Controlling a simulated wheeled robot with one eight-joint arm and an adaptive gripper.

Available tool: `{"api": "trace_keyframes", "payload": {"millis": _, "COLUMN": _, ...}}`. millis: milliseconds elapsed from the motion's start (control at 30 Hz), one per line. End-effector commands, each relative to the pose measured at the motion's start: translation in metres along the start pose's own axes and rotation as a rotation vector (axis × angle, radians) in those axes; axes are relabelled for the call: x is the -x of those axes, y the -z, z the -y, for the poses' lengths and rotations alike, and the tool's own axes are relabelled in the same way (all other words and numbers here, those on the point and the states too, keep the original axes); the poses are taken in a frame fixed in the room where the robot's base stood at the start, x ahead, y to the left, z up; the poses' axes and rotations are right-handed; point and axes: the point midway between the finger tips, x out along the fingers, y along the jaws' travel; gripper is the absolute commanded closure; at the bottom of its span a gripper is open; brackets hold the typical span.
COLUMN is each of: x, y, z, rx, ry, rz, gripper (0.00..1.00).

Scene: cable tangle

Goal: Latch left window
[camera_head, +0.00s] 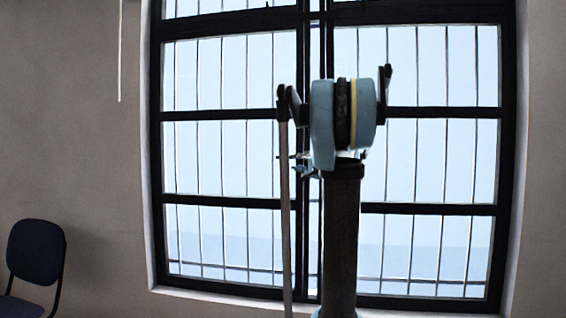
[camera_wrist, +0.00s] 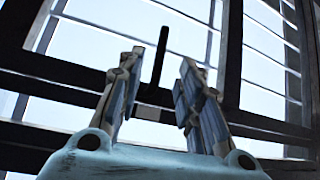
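The left window (camera_head: 230,114) has a black frame with dark bars and appears closed against the centre post in the head view. A thin black upright handle (camera_wrist: 160,56), apparently the latch, stands near the window frame in the wrist view. My gripper (camera_wrist: 163,64) is open, with one finger on each side of the handle's line of sight. The handle appears between the fingers, but I cannot tell how deep it is or whether they touch. In the head view my own arm hides most of the gripper and the latch.
The right window (camera_head: 430,112) is beside the left one, past the centre post. A dark chair (camera_head: 36,252) stands at the lower left. A thin white cord (camera_head: 120,60) hangs on the wall at the upper left. The wall left of the window is otherwise bare.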

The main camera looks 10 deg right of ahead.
Motion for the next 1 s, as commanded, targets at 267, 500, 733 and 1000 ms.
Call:
{"api": "trace_keyframes", "payload": {"millis": 267, "x": -0.051, "y": -0.001, "z": 0.000, "rx": 0.001, "ry": 0.000, "rz": 0.003, "gripper": 0.67}}
{"api": "trace_keyframes", "payload": {"millis": 500, "x": -0.090, "y": -0.002, "z": 0.000, "rx": 0.000, "ry": 0.000, "rz": 0.003, "gripper": 0.67}}
{"api": "trace_keyframes", "payload": {"millis": 733, "x": -0.113, "y": -0.001, "z": 0.000, "rx": 0.001, "ry": 0.000, "rz": 0.002, "gripper": 0.67}}
{"api": "trace_keyframes", "payload": {"millis": 1000, "x": -0.118, "y": -0.001, "z": 0.000, "rx": 0.001, "ry": -0.001, "rz": 0.000, "gripper": 0.67}}
